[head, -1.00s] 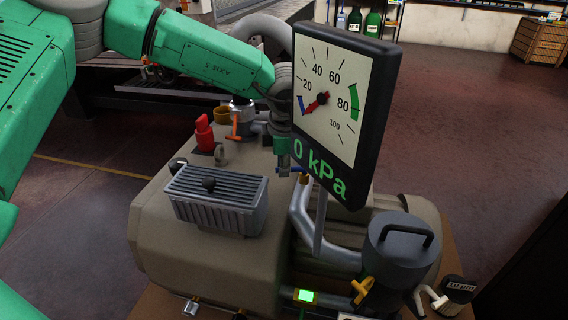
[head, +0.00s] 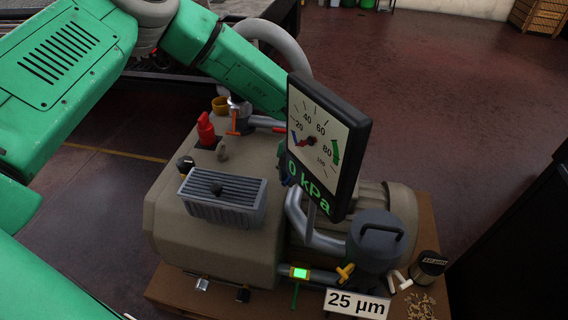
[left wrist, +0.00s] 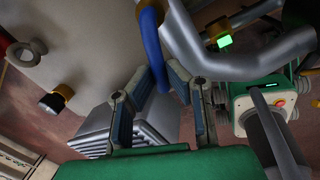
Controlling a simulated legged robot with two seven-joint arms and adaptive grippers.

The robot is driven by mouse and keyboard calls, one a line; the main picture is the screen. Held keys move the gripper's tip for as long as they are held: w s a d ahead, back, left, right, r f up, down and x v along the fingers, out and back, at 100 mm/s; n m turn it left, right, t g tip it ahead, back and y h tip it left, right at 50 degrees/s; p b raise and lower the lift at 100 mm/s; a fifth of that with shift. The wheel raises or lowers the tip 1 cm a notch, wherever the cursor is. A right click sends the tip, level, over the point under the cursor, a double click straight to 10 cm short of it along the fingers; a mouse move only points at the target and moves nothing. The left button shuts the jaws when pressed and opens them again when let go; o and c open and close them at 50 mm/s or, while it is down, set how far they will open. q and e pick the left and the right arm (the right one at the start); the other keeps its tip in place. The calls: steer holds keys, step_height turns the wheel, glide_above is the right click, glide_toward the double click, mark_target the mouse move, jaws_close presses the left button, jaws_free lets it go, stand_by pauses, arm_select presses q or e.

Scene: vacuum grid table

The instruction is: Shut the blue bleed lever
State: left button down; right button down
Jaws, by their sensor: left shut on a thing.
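The blue bleed lever (left wrist: 152,45) shows in the left wrist view as a curved blue bar between the fingertips of my left gripper (left wrist: 162,76). The left gripper is shut on it. In the head view the left gripper is mostly hidden behind the gauge, at the end of my green arm. The gauge (head: 328,140) stands on a post and reads 0 kPa, with its red needle at the low end. My right gripper is in neither view.
A beige pump (head: 205,245) carries a ribbed grey box (head: 225,197), a red handle (head: 206,130), an orange T-handle (head: 234,120) and grey pipes. A grey canister (head: 377,240), a yellow handle (head: 345,273) and a "25 µm" sign (head: 357,304) are at the front right.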

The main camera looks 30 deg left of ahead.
arm_select(q)
steer(key=shift+w+d+r+n+p, duration=0.25)
steer(key=shift+d+n+p, duration=0.15)
steer(key=shift+n, duration=0.2)
steer(key=shift+w+d+r+n+p, duration=0.3)
steer(key=shift+n+p, duration=0.15)
steer(key=shift+n, duration=0.15)
steer(key=shift+d+f+n+g+p, duration=0.15)
steer(key=shift+d+n+g+p, duration=0.2)
steer(key=shift+n+p, duration=0.45)
steer(key=shift+n, duration=0.3)
steer(key=c, duration=1.7)
jaws_free()
steer(key=shift+o, duration=0.6)
steer(key=shift+f, duration=0.2)
steer(key=shift+s, duration=0.1)
